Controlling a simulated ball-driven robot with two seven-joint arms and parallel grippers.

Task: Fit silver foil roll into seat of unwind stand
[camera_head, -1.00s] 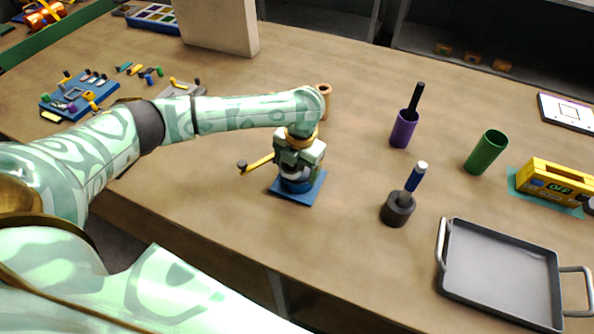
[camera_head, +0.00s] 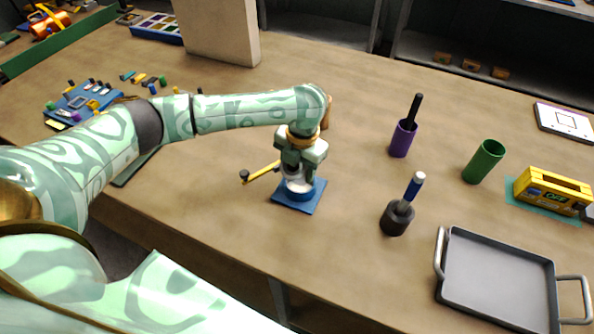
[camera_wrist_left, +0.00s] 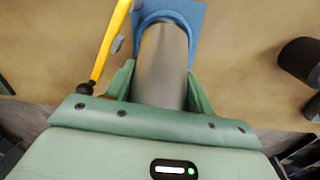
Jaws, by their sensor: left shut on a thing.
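The unwind stand (camera_head: 313,199) is a blue square base with a raised blue ring and a yellow crank arm (camera_head: 263,173) ending in a black knob. My left gripper (camera_head: 298,174) is above the stand, pointing down, and shut on the silver foil roll (camera_head: 297,185). In the left wrist view the grey, shiny roll (camera_wrist_left: 160,65) lies between the two green fingers, its far end at the blue ring (camera_wrist_left: 160,17). The roll looks upright and lined up with the ring. Its lower end is hidden, so I cannot tell how deep it sits. My right gripper is out of view.
To the right stand a dark holder with a blue-handled tool (camera_head: 397,218), a purple cup (camera_head: 402,140), a green tube (camera_head: 483,162), a yellow device (camera_head: 551,190) and a grey tray (camera_head: 497,280). A brown cylinder (camera_head: 326,115) stands behind my wrist. The table's front edge is close.

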